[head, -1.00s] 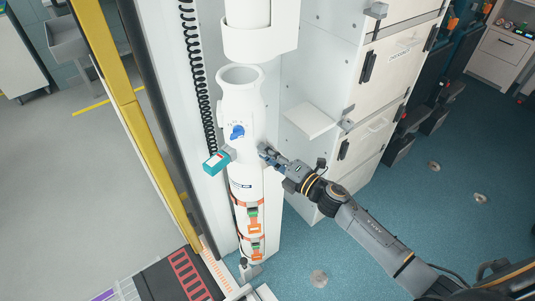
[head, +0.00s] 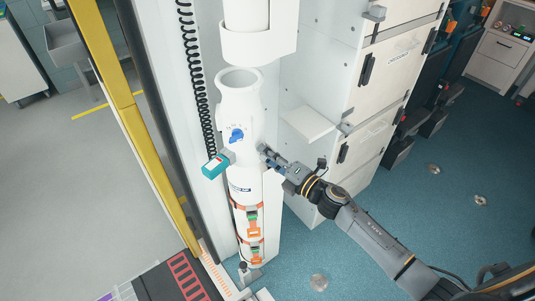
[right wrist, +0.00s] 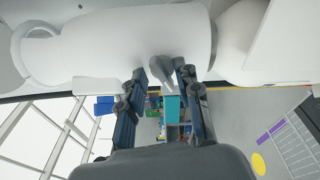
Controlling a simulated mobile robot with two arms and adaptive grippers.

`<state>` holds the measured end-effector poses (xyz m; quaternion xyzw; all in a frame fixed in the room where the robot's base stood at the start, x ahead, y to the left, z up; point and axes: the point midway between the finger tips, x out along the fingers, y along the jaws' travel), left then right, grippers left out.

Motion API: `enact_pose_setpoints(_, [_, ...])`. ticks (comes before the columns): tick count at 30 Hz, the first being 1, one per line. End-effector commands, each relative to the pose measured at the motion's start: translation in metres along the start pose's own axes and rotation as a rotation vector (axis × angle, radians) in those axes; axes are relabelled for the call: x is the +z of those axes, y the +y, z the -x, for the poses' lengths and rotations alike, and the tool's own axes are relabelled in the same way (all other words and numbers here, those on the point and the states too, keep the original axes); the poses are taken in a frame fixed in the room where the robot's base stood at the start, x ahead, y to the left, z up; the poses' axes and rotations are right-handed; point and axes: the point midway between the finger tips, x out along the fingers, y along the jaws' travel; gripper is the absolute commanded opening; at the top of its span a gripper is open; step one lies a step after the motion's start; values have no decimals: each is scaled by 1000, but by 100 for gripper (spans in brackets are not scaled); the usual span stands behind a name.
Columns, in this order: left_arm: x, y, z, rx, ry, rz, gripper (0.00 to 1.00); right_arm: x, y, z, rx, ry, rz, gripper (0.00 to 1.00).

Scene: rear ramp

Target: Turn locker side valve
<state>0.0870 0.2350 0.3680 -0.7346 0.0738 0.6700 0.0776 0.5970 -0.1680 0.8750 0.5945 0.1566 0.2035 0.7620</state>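A white cylinder (head: 240,105) stands upright in the head view, with a blue knob (head: 236,135) on its front and a teal-ended fitting (head: 215,165) on its left. On its side facing the lockers, a small grey valve knob (right wrist: 160,69) shows in the right wrist view. My right gripper (head: 265,153) is at that side of the cylinder. In the right wrist view its fingers (right wrist: 161,74) are open, one on each side of the grey knob, with gaps visible. The head view hides most of this knob behind the gripper. My left gripper is not in view.
White lockers (head: 385,65) with dark handles stand to the right, with a small shelf (head: 307,122) projecting behind my gripper. A yellow post (head: 115,90) and coiled black cable (head: 195,75) are left of the cylinder. The blue floor (head: 400,210) at right is open.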

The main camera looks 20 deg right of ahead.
Motion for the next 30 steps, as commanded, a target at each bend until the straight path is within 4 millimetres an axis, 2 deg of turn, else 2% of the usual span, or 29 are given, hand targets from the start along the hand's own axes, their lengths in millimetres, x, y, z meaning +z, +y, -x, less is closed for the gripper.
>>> enact_pose_setpoints(8, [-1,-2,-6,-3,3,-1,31,-2,-2,6,-2,4,-3,31])
enact_pose_setpoints(11, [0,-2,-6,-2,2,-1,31,-2,-2,18,-3,3,-3,31])
enact_pose_setpoints(21, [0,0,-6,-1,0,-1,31,-2,-2,83,-5,2,-3,31])
enact_pose_setpoints(25, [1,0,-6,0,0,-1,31,-2,0,102,-3,2,-3,31])
enact_pose_setpoints(30, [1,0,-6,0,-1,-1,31,-1,1,116,-2,2,-1,31])
